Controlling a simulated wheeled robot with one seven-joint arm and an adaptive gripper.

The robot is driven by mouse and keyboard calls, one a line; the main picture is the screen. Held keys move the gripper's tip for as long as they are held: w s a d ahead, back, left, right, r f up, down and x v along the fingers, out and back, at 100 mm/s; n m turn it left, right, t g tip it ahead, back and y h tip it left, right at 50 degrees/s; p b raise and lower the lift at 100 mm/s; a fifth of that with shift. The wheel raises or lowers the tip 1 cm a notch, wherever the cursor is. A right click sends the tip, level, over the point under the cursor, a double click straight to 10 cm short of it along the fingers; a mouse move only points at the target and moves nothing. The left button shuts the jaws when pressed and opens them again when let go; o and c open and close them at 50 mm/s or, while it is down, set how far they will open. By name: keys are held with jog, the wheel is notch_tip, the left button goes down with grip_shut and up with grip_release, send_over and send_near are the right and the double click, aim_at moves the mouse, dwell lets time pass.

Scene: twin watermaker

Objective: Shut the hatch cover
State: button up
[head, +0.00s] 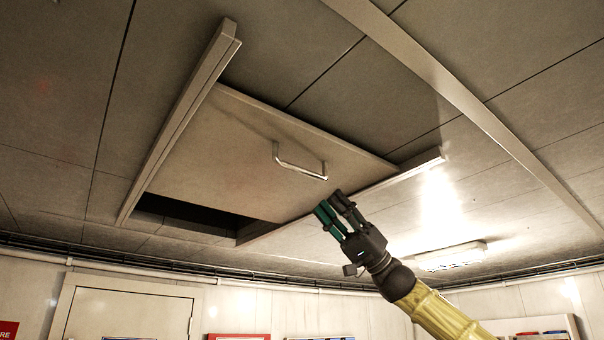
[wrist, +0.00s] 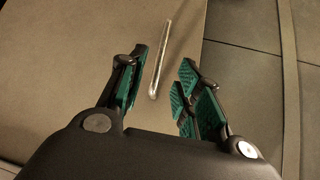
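The hatch cover (head: 225,150) is a flat, pale square panel at the ceiling, between two rails. A dark opening (head: 195,217) shows beyond its lower left edge, so the cover only partly covers it. A bent metal handle (head: 299,170) is fixed on the cover's underside towards the right. My gripper (head: 331,202) is just below and right of the handle, fingers pointing up at the cover. In the wrist view the green-padded fingers (wrist: 163,72) are spread apart, and the handle (wrist: 161,58) shows between and beyond them. The gripper looks empty; I cannot tell any contact.
A long rail (head: 180,120) runs along the cover's left side, and another rail (head: 400,175) along its right. A ceiling beam (head: 450,85) crosses at the right. A lit lamp (head: 450,256) hangs lower right. The air around the gripper looks free.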

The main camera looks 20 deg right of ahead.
aim_at(305, 173)
jog(key=p+x, duration=0.5)
jog(key=x, duration=0.6)
jog(key=shift+d+r, duration=0.1)
jog(key=shift+d, duration=0.05)
jog(key=shift+c, duration=0.4)
grip_shut()
